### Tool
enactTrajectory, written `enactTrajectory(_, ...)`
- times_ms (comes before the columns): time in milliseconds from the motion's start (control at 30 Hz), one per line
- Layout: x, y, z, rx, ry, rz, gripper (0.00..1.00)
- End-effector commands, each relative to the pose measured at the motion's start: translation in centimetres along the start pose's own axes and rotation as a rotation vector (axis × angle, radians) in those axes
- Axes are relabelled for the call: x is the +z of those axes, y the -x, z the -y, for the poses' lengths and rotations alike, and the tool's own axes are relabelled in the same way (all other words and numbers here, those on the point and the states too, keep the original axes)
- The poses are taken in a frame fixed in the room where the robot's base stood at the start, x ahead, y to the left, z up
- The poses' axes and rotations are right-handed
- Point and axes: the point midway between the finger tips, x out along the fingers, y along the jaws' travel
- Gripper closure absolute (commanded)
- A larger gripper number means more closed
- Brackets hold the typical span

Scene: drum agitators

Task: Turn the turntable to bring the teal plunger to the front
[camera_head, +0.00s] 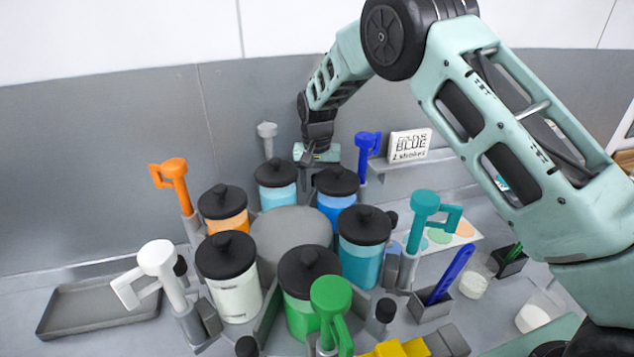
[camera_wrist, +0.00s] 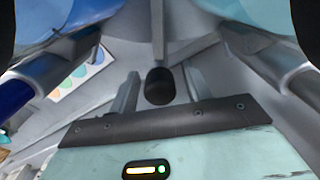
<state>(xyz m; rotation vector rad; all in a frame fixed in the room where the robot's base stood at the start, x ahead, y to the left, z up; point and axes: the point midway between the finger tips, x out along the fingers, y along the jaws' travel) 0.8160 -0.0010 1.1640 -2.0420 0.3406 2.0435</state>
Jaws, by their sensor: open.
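The teal plunger (camera_head: 424,212) stands upright with its side handle at the right of the turntable, beside the teal jar (camera_head: 361,255). The grey turntable (camera_head: 291,240) carries several black-lidded jars around a flat hub, with plungers at its outer edge. My gripper (camera_wrist: 160,90) is at the back, behind the light blue jar (camera_head: 276,190) and the blue jar (camera_head: 337,200), pointing down. In the wrist view its open fingers stand either side of a black-capped knob (camera_wrist: 160,86); I cannot tell whether they touch it. In the head view the fingertips are hidden.
Blue (camera_head: 366,150), orange (camera_head: 173,175), white (camera_head: 157,262) and green (camera_head: 331,305) plungers stand around the turntable. Black-topped pegs (camera_head: 385,311) show at the rim. A sign (camera_head: 410,145) stands on a shelf near my forearm. An empty tray (camera_head: 98,309) lies at left.

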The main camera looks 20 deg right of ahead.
Motion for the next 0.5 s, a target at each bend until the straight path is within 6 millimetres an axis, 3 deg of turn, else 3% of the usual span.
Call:
enactTrajectory(200,0.0,-1.8,0.0,-0.001,-0.001,0.000,0.51)
enactTrajectory(500,0.0,-2.1,0.0,-0.001,0.000,0.000,0.51)
